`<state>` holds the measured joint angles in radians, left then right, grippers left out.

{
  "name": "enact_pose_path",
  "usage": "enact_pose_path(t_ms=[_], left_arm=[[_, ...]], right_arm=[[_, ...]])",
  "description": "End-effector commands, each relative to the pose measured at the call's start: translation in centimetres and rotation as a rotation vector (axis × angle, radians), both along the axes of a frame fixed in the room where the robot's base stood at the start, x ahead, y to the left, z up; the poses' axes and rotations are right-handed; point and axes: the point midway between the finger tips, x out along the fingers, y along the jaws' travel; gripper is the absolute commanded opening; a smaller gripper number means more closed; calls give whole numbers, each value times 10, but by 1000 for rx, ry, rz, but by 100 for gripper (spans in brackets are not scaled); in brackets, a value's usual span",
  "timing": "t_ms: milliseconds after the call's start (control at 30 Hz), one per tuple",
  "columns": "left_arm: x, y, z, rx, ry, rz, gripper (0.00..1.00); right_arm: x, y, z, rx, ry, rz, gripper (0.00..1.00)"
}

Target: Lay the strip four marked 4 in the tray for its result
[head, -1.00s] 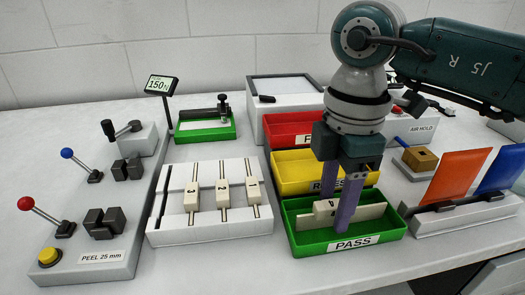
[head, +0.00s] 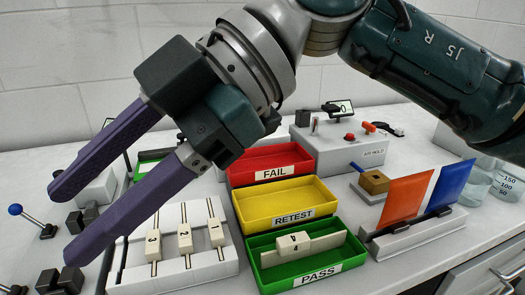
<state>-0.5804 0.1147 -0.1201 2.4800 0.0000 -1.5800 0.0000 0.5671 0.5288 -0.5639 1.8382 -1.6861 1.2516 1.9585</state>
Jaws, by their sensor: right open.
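The strip marked 4 (head: 293,242) is a cream block on a long pale strip. It lies in the green PASS tray (head: 320,277), slightly askew across the tray. My right gripper (head: 62,222) is open and empty, its two purple fingers raised and pointing left, well apart from the strip. The yellow RETEST tray (head: 268,190) and the red FAIL tray (head: 254,176) are empty behind the green one. My left gripper is not in view.
A white rack (head: 215,274) holds strips 3, 2 and 1 left of the trays. Orange (head: 405,198) and blue (head: 450,181) flags stand at the right. The AIR HOLD box (head: 335,155) is behind the trays. My right arm hides much of the back left.

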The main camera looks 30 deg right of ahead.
Motion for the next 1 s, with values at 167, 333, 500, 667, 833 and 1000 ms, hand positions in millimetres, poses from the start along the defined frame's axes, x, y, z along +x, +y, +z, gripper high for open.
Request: enact_pose_path(t_ms=[167,333,500,667,833,1000], left_arm=[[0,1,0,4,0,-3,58],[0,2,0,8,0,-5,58],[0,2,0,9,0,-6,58],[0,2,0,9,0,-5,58],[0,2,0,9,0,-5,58],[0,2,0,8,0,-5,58]], right_arm=[[5,36,115,710,-264,-179,54],[53,-47,152,1024,-372,-776,54],[66,-150,60,815,-205,-1459,54],[-4,-188,-71,283,182,-1780,54],[-105,-178,-142,-172,546,-1720,54],[-152,-168,-158,-341,692,-1619,54]])
